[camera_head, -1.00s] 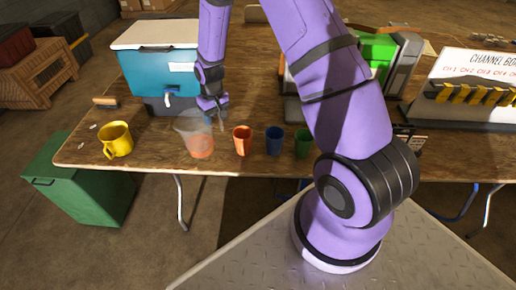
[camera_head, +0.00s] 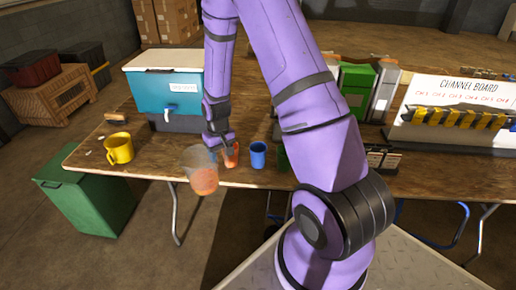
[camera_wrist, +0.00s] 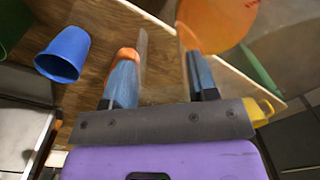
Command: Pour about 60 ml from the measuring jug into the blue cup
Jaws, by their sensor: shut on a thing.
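My gripper (camera_head: 220,145) is shut on the clear measuring jug (camera_head: 203,172), which holds orange liquid. The jug is about upright, lifted, and overlaps the table's front edge in the head view. In the wrist view the jug (camera_wrist: 217,22) shows at the top right, partly cut off, beyond my gripper (camera_wrist: 163,48). The blue cup (camera_head: 258,155) stands on the table to the right of the jug, apart from it. It also shows in the wrist view (camera_wrist: 63,54) at the left. I cannot see inside it.
An orange cup (camera_head: 232,156) stands between jug and blue cup, partly hidden by my gripper. A green cup (camera_head: 282,158) is mostly behind my arm. A yellow mug (camera_head: 118,148) is at left. A teal cooler (camera_head: 165,90) stands behind; a green bin (camera_head: 90,200) is below the table's left.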

